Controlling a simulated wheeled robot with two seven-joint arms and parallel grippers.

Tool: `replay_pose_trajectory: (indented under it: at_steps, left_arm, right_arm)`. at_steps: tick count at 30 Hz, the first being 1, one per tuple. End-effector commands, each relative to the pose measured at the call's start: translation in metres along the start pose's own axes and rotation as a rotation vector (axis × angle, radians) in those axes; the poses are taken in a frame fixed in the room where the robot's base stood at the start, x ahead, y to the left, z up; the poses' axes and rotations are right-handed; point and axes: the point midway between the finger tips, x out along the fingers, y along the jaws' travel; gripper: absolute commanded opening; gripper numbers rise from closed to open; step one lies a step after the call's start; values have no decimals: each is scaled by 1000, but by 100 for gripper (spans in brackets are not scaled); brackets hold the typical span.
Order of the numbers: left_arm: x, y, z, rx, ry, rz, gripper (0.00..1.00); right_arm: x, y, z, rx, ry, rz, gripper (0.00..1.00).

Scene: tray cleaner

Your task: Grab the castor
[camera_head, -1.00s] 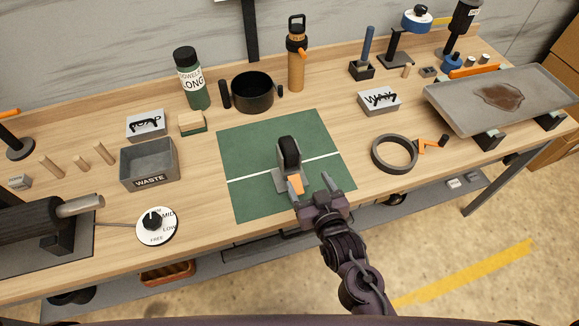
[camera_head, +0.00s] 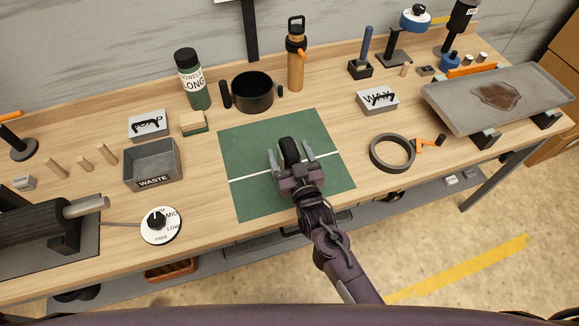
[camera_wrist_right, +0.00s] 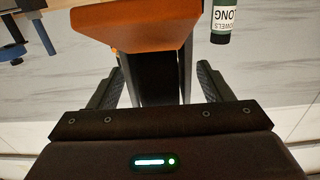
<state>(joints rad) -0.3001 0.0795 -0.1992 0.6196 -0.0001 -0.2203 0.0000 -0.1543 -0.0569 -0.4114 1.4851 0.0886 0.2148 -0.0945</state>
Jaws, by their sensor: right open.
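The castor (camera_head: 289,150) stands on the green mat (camera_head: 250,205), its black wheel upward; its lower part is hidden behind my right gripper in the head view. My right gripper (camera_head: 291,158) is open, one finger on each side of the castor. My left gripper is not in view.
A grey WASTE bin (camera_head: 153,166) stands left of the mat, near a dial (camera_head: 160,225). A grey tray (camera_head: 450,112) rests at the far right. A black pot (camera_head: 252,92) stands behind the mat.

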Motion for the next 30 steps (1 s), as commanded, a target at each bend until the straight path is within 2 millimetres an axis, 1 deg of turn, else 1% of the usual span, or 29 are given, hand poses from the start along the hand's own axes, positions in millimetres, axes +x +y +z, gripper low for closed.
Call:
replay_pose_trajectory:
  at_steps: [6, 7, 23, 24, 30]
  left_arm:
    - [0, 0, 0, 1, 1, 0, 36]
    - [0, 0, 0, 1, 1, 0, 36]
    - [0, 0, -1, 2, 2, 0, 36]
    - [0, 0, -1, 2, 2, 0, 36]
    - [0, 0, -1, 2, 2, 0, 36]
  right_arm:
    - [1, 0, 1, 0, -1, 0, 73]
    - [1, 0, 1, 0, -1, 0, 71]
    - [1, 0, 1, 0, -1, 0, 2]
    - [1, 0, 1, 0, -1, 0, 0]
    - [2, 0, -2, 0, 5, 0, 0]
